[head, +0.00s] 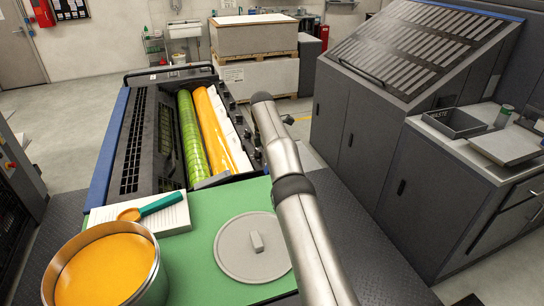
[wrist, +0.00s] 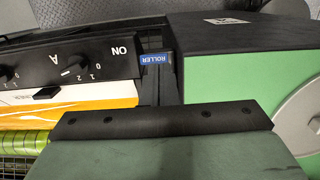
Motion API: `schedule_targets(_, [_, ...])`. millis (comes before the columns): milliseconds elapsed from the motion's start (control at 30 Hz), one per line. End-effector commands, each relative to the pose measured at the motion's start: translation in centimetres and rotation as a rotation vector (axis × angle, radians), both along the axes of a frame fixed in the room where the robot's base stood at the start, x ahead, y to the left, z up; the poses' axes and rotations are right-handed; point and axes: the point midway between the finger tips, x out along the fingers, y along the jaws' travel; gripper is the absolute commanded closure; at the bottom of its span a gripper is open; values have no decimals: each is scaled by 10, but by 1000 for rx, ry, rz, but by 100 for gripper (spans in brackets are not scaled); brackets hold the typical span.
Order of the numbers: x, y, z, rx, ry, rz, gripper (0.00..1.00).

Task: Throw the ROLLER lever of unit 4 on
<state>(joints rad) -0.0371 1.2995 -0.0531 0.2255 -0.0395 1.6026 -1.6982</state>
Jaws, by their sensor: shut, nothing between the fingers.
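The ink unit (head: 122,150) stands left of my arm in the head view, with a green and an orange roller; its number is not readable. In the wrist view a blue ROLLER label (wrist: 152,58) sits at the end of the black control panel (wrist: 70,62), beside a green cover. ON is printed upside down on the panel. My gripper (wrist: 160,72) is shut and empty, its dark fingers reaching up to the label. I cannot make out the ROLLER lever or whether the fingers touch it. In the head view my forearm hides the gripper.
On the green top lie a grey round lid (head: 252,262), an ink tin (head: 105,268) and a spatula (head: 160,205) on a paper pad (head: 172,218). Dark cabinets (head: 370,130) stand right of my arm, with dark floor between.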

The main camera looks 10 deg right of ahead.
Motion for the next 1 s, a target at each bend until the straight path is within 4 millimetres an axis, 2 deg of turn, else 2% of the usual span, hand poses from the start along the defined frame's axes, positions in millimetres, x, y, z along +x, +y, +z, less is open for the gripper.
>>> schedule_targets(33, [0, 3, 7, 5, -3, 2, 100])
schedule_targets(133, [-5, 5, 6, 6, -3, 4, 100])
schedule_targets(333, [-17, 7, 20, 9, -2, 6, 100])
schedule_targets(467, [-31, 7, 37, 10, -3, 7, 100])
schedule_targets(600, [-50, 7, 62, 10, -4, 8, 100])
schedule_targets(1000, [-113, 7, 93, 12, 1, 8, 100])
